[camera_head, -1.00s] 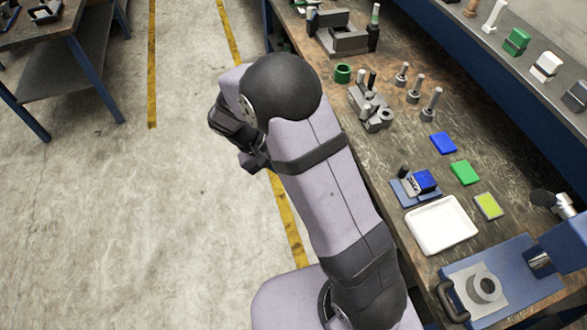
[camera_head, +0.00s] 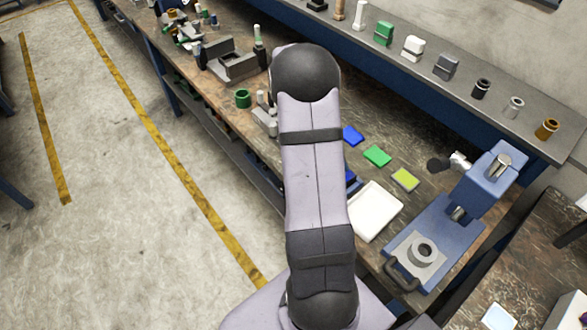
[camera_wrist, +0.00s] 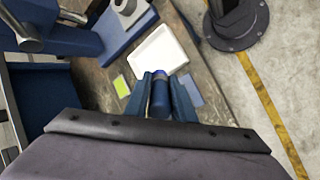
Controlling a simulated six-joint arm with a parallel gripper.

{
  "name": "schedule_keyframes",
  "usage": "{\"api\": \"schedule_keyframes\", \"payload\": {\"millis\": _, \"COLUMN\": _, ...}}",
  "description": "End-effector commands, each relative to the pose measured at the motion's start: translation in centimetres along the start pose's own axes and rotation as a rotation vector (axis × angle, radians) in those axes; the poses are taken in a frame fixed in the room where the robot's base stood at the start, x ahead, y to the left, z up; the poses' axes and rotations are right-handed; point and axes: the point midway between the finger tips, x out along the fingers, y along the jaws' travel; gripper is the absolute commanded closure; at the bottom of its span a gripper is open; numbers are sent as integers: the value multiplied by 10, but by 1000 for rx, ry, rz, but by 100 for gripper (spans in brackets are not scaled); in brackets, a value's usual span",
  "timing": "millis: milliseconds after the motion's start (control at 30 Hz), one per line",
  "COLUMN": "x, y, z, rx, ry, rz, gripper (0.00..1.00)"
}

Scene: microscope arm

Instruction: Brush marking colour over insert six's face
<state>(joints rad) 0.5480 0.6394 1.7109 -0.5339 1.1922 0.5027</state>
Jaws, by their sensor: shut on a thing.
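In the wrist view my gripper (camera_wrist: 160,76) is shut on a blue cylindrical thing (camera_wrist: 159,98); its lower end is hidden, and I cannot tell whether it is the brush. Blue (camera_head: 353,136), green (camera_head: 377,156) and yellow-green (camera_head: 404,179) pads lie on the bench. I cannot tell which part is insert six.
A white tray (camera_head: 376,211) lies on the bench; it also shows beyond the fingers in the wrist view (camera_wrist: 158,52). A blue press (camera_head: 437,242) stands right of it. A green ring (camera_head: 242,98) and a grey fixture (camera_head: 234,65) stand further left. Several small parts line the back shelf (camera_head: 462,98).

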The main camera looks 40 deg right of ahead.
Motion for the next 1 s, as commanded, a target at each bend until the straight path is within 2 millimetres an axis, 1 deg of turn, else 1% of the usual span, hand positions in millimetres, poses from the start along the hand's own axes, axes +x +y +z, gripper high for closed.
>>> {"api": "schedule_keyframes", "payload": {"millis": 33, "x": 4, "y": 16, "z": -2, "rx": 18, "ry": -13, "rz": -5, "gripper": 100}}
{"api": "schedule_keyframes", "payload": {"millis": 100, "x": 9, "y": 33, "z": -4, "rx": 24, "ry": -21, "rz": -9, "gripper": 100}}
{"api": "schedule_keyframes", "payload": {"millis": 200, "x": 15, "y": 54, "z": -7, "rx": 9, "ry": -19, "rz": -7, "gripper": 100}}
{"api": "schedule_keyframes", "payload": {"millis": 300, "x": 16, "y": 68, "z": -15, "rx": -63, "ry": 17, "rz": 7, "gripper": 100}}
{"api": "schedule_keyframes", "payload": {"millis": 500, "x": 10, "y": 70, "z": -36, "rx": -298, "ry": 141, "rz": 62, "gripper": 100}}
{"api": "schedule_keyframes", "payload": {"millis": 700, "x": 5, "y": 69, "z": -53, "rx": -528, "ry": 260, "rz": 120, "gripper": 100}}
{"api": "schedule_keyframes", "payload": {"millis": 833, "x": 5, "y": 67, "z": -56, "rx": -613, "ry": 297, "rz": 141, "gripper": 100}}
{"api": "schedule_keyframes", "payload": {"millis": 1000, "x": 5, "y": 67, "z": -56, "rx": -636, "ry": 300, "rz": 146, "gripper": 100}}
